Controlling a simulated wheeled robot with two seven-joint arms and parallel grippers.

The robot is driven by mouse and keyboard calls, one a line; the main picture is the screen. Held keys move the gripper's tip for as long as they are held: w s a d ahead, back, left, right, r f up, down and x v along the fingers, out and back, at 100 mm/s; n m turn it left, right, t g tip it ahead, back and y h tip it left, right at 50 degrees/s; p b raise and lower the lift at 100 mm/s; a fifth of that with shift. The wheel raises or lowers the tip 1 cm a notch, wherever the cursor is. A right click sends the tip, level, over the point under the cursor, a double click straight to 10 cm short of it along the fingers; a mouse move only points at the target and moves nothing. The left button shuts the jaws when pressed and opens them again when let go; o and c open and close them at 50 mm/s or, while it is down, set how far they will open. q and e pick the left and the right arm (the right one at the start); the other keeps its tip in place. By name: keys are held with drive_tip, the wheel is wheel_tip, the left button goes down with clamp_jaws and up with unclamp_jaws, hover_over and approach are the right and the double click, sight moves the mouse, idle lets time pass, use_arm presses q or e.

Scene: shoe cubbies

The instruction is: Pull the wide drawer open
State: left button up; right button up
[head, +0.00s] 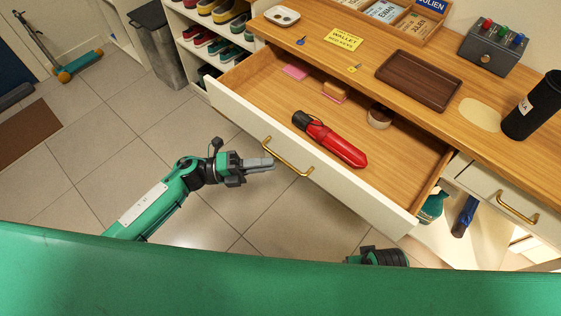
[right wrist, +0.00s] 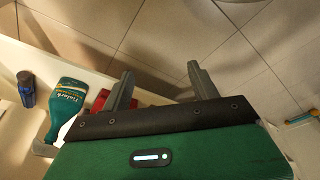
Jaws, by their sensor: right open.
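The wide drawer (head: 318,157) stands pulled out from under the wooden counter in the head view, its inside showing. Its brass bar handle (head: 288,158) is on the pale front panel. My left gripper (head: 273,163) is just beside the handle's left part, fingertips pointing right; I cannot tell whether it touches the handle, or whether its fingers are apart. My right gripper (right wrist: 162,82) is open and empty in the right wrist view, its two grey fingers spread above the tiled floor. In the head view its fingers are hidden by my green body.
The drawer holds a red flashlight (head: 335,142), a tape roll (head: 379,117) and small pads. A smaller drawer (head: 502,198) is at right, with a teal bottle (head: 432,207) and blue can (head: 465,215) below. A bin (head: 160,45) stands at upper left.

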use_arm(q)
drive_tip(key=s+a+f, duration=0.1)
drive_tip(key=a, duration=0.7)
drive_tip(key=shift+s+b, duration=0.15)
drive_tip(key=shift+b, duration=0.25)
use_arm(e)
drive_tip(key=shift+v, duration=1.25)
use_arm(q)
drive_tip(key=shift+a+f, duration=0.1)
use_arm(e)
drive_tip(key=shift+w+d, duration=0.1)
drive_tip(key=shift+w, duration=0.15)
